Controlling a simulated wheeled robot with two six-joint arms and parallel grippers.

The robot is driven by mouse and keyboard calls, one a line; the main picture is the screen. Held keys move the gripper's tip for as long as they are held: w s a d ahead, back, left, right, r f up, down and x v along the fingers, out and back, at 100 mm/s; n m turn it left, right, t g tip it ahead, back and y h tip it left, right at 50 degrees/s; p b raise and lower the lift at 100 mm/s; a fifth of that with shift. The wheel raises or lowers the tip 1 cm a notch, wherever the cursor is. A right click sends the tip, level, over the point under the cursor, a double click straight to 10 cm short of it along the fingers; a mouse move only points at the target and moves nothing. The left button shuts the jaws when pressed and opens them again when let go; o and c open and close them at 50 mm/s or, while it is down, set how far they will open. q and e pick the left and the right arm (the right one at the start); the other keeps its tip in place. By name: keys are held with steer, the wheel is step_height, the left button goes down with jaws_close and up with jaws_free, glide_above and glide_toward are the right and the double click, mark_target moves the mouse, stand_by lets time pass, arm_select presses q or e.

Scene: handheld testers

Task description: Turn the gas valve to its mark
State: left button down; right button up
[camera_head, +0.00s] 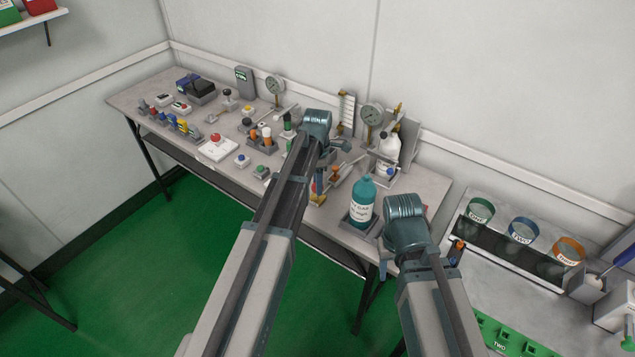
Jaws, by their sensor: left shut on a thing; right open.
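My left gripper (338,146) is over the back middle of the bench, just left of a round gauge (371,114). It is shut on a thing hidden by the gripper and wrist. I cannot make out the gas valve or its mark for certain; the valve may be the thing in the jaws. My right gripper (384,262) is open, low at the bench's right front edge, away from the left one. Its fingers are partly hidden by its wrist.
A teal bottle (362,203) stands close left of my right gripper. A white bottle (389,149) is behind it. Switches, knobs and a second gauge (275,86) crowd the bench (440,184). Labelled bins (521,232) stand at right. Green floor lies in front.

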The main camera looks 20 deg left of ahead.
arm_select(q)
steer(key=shift+c, duration=1.9)
jaws_free()
steer(key=shift+r, duration=0.1)
step_height(320, 180, up, 14)
steer(key=p, duration=1.3)
steer(key=shift+f+p, duration=0.2)
steer(key=shift+p, duration=0.2)
steer(key=s+d+m, duration=0.6)
steer(key=s+m, duration=0.6)
steer(key=m, duration=0.1)
steer(key=s+d+m+y, duration=0.1)
steer(key=s+d+m, duration=0.6)
steer(key=s+m, duration=0.4)
steer(key=m, duration=0.3)
steer(key=shift+s+d, duration=0.25)
steer(key=shift+s, duration=0.15)
